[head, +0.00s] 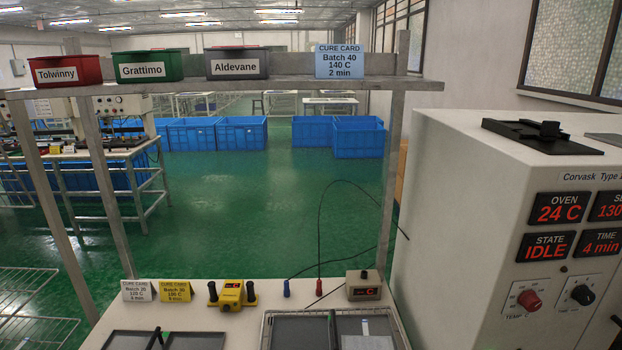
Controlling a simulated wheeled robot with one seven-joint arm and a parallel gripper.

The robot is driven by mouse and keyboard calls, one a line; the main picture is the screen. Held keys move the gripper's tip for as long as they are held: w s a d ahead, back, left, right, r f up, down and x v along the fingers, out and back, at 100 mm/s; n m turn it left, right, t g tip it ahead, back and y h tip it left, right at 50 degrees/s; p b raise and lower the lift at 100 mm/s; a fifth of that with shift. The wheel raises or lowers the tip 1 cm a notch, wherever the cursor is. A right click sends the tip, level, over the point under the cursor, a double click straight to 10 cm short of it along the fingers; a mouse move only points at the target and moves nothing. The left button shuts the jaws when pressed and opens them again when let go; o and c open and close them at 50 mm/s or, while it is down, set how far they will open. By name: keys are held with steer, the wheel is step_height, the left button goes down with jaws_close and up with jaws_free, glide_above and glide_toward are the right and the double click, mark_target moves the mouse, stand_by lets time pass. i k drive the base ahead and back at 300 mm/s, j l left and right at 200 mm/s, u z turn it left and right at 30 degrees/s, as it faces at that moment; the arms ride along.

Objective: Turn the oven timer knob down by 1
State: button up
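The oven (470,220) stands at the right, its lower and right parts cut off by the frame. Its red displays read OVEN 24 C, STATE IDLE, TIME 4 min (601,244) and a partly cut-off 130. Below them are a red knob (529,301) labelled TEMP and a black knob (581,295) on a white dial plate to its right, under the time display. The black knob's label is too small to read. A blue cure card (339,61) on the shelf reads Batch 40, 140 C, 2 min. My gripper is not in view, and nothing touches the knobs.
The bench (195,318) holds a white and a yellow card, a yellow device (232,295) with black handles, a small knobbed box (363,286) and dark trays. Labelled red, green and grey bins sit on the shelf (400,84). A flat black object (542,137) lies on the oven.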

mark_target(584, 297)
steer(key=z, duration=1.45)
steer(key=k+l+u, duration=0.1)
steer(key=l+u, duration=0.15)
steer(key=k+l+u, duration=0.1)
steer(key=l+u, duration=0.15)
steer(key=l, duration=0.25)
